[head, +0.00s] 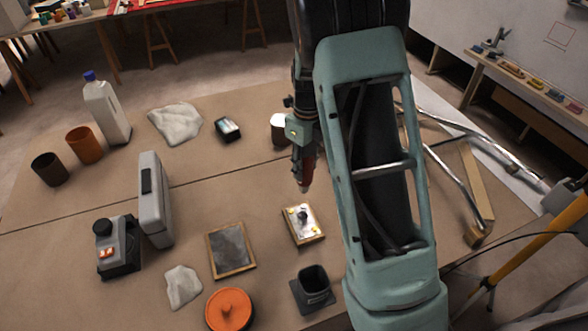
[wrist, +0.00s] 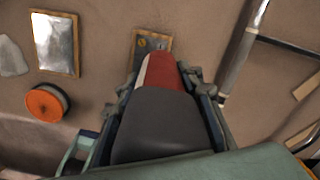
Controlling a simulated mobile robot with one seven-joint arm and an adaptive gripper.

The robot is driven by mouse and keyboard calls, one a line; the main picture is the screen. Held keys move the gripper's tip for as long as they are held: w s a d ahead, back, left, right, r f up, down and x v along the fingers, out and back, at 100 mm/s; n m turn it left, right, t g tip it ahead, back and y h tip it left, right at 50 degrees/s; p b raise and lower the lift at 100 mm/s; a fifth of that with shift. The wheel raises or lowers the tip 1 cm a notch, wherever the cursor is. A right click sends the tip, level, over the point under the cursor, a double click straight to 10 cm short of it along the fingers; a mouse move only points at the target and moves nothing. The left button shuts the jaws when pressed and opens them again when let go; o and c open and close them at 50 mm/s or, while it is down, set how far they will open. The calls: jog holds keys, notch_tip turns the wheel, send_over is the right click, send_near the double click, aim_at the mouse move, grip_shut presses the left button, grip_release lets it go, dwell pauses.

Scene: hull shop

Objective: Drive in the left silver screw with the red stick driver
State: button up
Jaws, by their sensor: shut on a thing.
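My gripper (head: 302,150) is shut on the red stick driver (head: 306,174), which points down over the table. In the wrist view the driver (wrist: 166,76) shows red with a pale side and a dark grey body, between the fingers of my gripper (wrist: 164,98). The screw board (head: 304,235) lies below the driver and a little nearer the front. It has a pale face with yellow spots and a silver screw (head: 302,214) standing up on it. In the wrist view the driver covers most of the board (wrist: 148,42). I cannot tell the left silver screw apart there.
A framed dark plate (head: 230,250), an orange round container (head: 229,309) and a black square cup (head: 313,285) stand around the board. A grey case (head: 154,200) is farther left. Metal tubes (head: 455,165) lie to the right. The tabletop between board and framed plate is clear.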

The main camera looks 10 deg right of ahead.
aim_at(305, 183)
jog(key=shift+f, duration=0.15)
jog(key=shift+f+b, duration=2.2)
jog(key=shift+f, duration=0.55)
jog(key=shift+f, duration=0.6)
dwell(0.3)
jog(key=shift+f+p, duration=0.35)
dwell(2.4)
jog(key=shift+r, duration=0.1)
jog(key=shift+r+p, duration=2.45)
jog(key=shift+r, duration=0.5)
